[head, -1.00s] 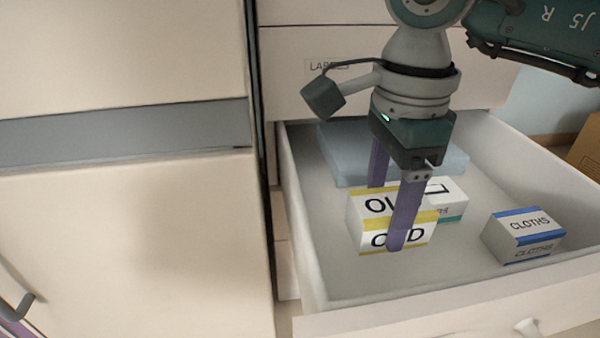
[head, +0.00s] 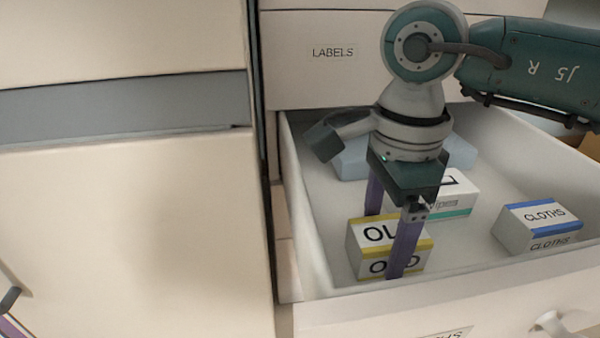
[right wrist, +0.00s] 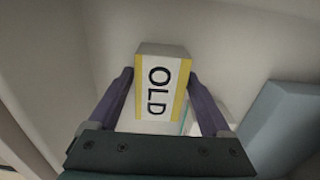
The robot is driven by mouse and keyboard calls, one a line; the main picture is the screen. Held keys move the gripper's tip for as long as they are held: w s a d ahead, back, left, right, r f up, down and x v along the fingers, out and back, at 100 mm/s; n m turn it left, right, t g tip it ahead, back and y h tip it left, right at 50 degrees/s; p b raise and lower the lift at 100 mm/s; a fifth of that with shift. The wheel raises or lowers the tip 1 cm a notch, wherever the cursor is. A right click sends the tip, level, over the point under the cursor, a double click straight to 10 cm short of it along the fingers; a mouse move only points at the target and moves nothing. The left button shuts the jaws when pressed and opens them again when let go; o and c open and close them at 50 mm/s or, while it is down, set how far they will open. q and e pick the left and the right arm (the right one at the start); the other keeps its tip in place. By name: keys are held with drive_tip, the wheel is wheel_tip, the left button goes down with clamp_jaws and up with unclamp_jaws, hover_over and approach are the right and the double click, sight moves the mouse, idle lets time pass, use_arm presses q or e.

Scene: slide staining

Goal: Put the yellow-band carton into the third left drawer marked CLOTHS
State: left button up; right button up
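The yellow-band carton (head: 362,262), white with yellow bands and marked OLD, is low inside the open drawer (head: 470,283), near its front left. My right gripper (head: 388,248) comes down from above with its purple fingers on two opposite sides of the carton. In the right wrist view, both fingertips meet the sides of the carton (right wrist: 158,92). I cannot tell whether its underside touches the drawer floor. A label (head: 445,334) on the drawer front is cut off by the picture edge.
A blue-banded CLOTHS carton (head: 537,228) lies at the drawer's right. A white carton with a teal band (head: 455,198) stands behind the held carton, and a pale blue slab (head: 352,163) lies at the back. A closed LABELS drawer (head: 333,70) is above.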

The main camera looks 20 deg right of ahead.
sight(385, 230)
drive_tip(key=shift+o, duration=0.9)
wheel_tip(385, 230, up, 12)
drive_tip(key=p, duration=0.6)
drive_tip(key=shift+r, duration=0.15)
